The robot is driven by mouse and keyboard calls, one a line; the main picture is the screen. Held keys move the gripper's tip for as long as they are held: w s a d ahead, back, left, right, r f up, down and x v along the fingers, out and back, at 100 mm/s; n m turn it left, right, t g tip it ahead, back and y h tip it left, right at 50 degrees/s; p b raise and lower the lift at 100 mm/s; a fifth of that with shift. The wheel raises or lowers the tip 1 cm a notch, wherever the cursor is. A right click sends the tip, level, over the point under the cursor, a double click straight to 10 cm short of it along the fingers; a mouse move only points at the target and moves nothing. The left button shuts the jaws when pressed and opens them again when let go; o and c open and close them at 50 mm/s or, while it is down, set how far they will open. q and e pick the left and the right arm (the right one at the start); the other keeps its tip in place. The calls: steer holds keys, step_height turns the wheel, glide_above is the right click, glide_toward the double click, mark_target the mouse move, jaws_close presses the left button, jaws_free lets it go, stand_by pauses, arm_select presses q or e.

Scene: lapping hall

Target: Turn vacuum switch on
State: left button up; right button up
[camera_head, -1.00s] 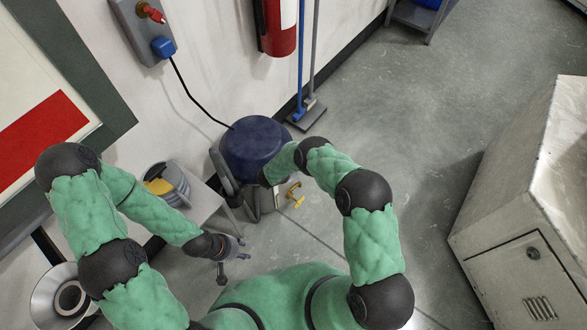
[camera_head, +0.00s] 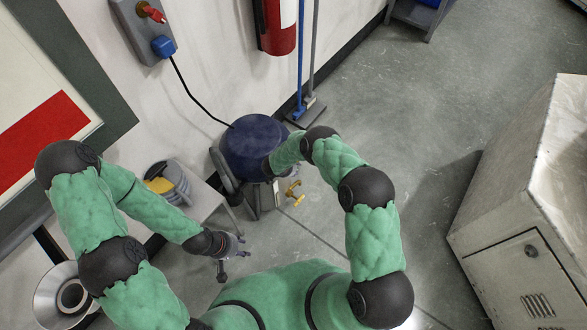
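The vacuum looks to be the dark blue round-topped unit (camera_head: 254,143) on the floor against the wall. A black cord runs from it to a blue plug (camera_head: 163,46) in the wall box. No switch can be made out on it.
A yellow valve-like handle (camera_head: 294,193) sits beside the vacuum. A fire extinguisher (camera_head: 276,25) and a broom (camera_head: 306,112) are by the wall. A white cabinet (camera_head: 520,220) stands right. Floor between is clear.

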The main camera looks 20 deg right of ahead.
steer(key=shift+s, duration=0.1)
steer(key=v, duration=1.2)
stand_by(0.5)
